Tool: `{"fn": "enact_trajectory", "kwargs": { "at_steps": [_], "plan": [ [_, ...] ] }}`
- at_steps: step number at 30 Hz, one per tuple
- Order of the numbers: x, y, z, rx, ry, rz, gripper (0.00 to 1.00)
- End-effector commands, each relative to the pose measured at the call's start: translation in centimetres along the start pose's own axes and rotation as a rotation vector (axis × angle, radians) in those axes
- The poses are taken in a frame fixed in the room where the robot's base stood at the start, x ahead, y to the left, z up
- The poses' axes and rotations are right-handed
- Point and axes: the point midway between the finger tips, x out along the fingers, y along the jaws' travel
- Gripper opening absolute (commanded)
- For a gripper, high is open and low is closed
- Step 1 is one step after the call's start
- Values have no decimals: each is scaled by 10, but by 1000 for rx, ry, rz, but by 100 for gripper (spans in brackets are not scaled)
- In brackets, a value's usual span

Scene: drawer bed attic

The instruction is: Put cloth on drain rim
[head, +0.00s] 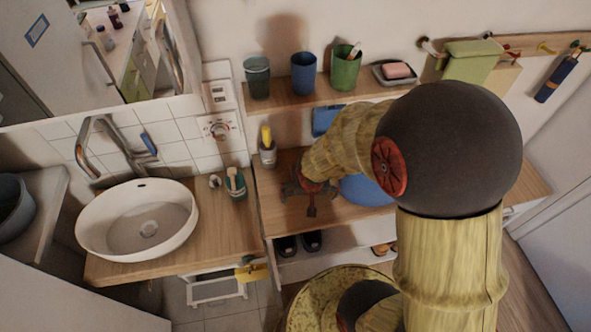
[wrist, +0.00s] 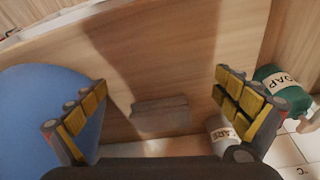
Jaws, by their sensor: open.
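My gripper (head: 309,193) is over the wooden shelf top right of the sink. In the wrist view its fingers (wrist: 161,84) are spread wide with nothing held. A small dark grey folded-looking piece (wrist: 160,113) lies on the wood between the fingers, apart from them; I cannot tell whether it is the cloth.
A blue bowl (wrist: 45,112) is beside the left finger. A cup marked EARS (wrist: 222,131) and a green SOAP container (wrist: 279,84) are beside the right finger. The upper shelf (head: 283,103) holds several cups. The tap (head: 110,145) stands behind the basin.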

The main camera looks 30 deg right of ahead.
Motion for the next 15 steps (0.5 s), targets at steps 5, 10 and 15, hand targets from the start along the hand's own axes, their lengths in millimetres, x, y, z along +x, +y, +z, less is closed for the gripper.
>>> {"fn": "enact_trajectory", "kwargs": {
  "at_steps": [5, 10, 15],
  "plan": [
    [8, 1, -22, 3, -3, 2, 100],
    [17, 1, -53, 2, -2, 2, 100],
    [22, 0, -73, 1, -2, 1, 100]
  ]
}}
